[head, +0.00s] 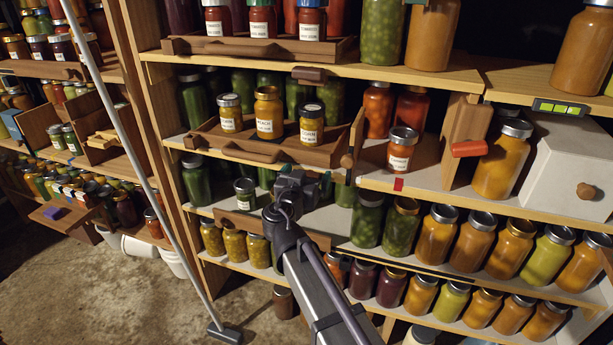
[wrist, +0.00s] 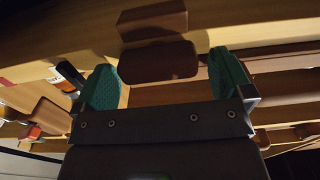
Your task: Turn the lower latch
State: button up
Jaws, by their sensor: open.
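My gripper (head: 304,178) is in front of the middle shelves, at the front edge of the shelf below the jar tray. In the wrist view its two teal fingers (wrist: 163,70) are spread apart. A brown rounded wooden block (wrist: 158,62) shows between them, with no clear contact; a second brown block (wrist: 152,20) shows just beyond it. I cannot tell for sure which is the lower latch. In the head view, a brown block (head: 310,74) sits on the upper shelf edge, and a small wooden piece (head: 347,161) is right of my gripper.
A wooden tray (head: 262,153) with labelled jars stands above my gripper. Another wooden board (head: 270,228) lies just below it. A red-handled piece (head: 468,148) is on a wooden panel to the right. Glass jars crowd the shelves. A pole (head: 150,180) leans at left.

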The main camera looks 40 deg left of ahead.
jog(key=c, duration=0.9)
jog(key=shift+n, duration=0.3)
jog(key=n, duration=0.3)
jog(key=shift+s+a+f+n, duration=0.1)
jog(key=shift+a+n, duration=0.05)
jog(key=shift+n, duration=0.15)
jog(key=n, duration=0.4)
jog(key=shift+a+f+n, duration=0.1)
jog(key=shift+a+n, duration=0.05)
jog(key=shift+n, duration=0.15)
jog(key=n, duration=0.4)
jog(key=shift+s+a+f+n+b, duration=0.1)
jog(key=shift+f+n+b, duration=0.1)
jog(key=shift+n+b, duration=0.15)
jog(key=shift+f+n, duration=0.15)
jog(key=shift+n, duration=2)
